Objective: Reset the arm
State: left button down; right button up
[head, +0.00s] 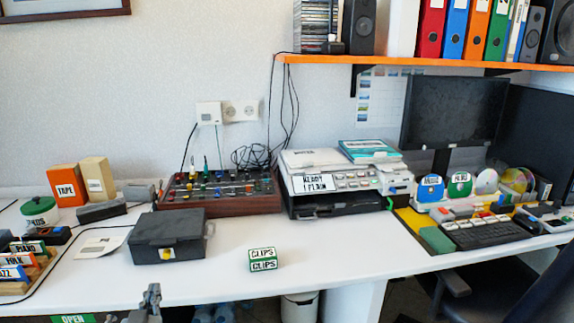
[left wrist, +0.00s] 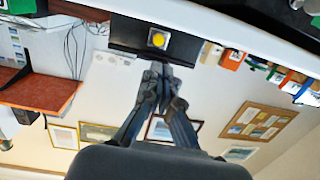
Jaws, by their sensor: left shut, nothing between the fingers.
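My left gripper (head: 150,300) shows at the bottom edge of the head view, left of the middle, in front of the white desk (head: 230,285). It is shut and empty. In the left wrist view its fingers (left wrist: 158,72) meet, with the dark box and its yellow latch (left wrist: 158,40) beyond the tips. That picture is upside down. My right gripper is in neither view.
The black box (head: 168,236) and a green-and-white clips box (head: 263,259) stand on the desk. Behind are a mixer (head: 218,190) and a printer (head: 335,180). An orange shelf (head: 430,63) overhangs the right.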

pick_arm(q)
jog(key=s+d+f+m+g+h, duration=0.2)
jog(key=s+d+f+g, duration=0.25)
jog(key=s, duration=0.55)
jog(key=s+d+f+m+g+h, duration=0.1)
jog(key=s+d+f+g, duration=0.4)
jog(key=s, duration=0.4)
jog(key=s+d+f+m+g+h, duration=0.2)
jog(key=s+d+f+g, duration=0.1)
jog(key=s+f, duration=0.55)
jog(key=s+f+g, duration=0.1)
jog(key=s+f, duration=0.2)
jog(key=f, duration=1.1)
jog(key=s+f+g, duration=0.1)
jog(key=s+f, duration=0.1)
jog(key=f, duration=1.2)
jog(key=s+a+r+p, duration=0.2)
jog(key=s+p, duration=1.3)
jog(key=shift+a+r+g, duration=0.2)
jog(key=shift+a+g, duration=0.05)
jog(key=shift+g, duration=0.2)
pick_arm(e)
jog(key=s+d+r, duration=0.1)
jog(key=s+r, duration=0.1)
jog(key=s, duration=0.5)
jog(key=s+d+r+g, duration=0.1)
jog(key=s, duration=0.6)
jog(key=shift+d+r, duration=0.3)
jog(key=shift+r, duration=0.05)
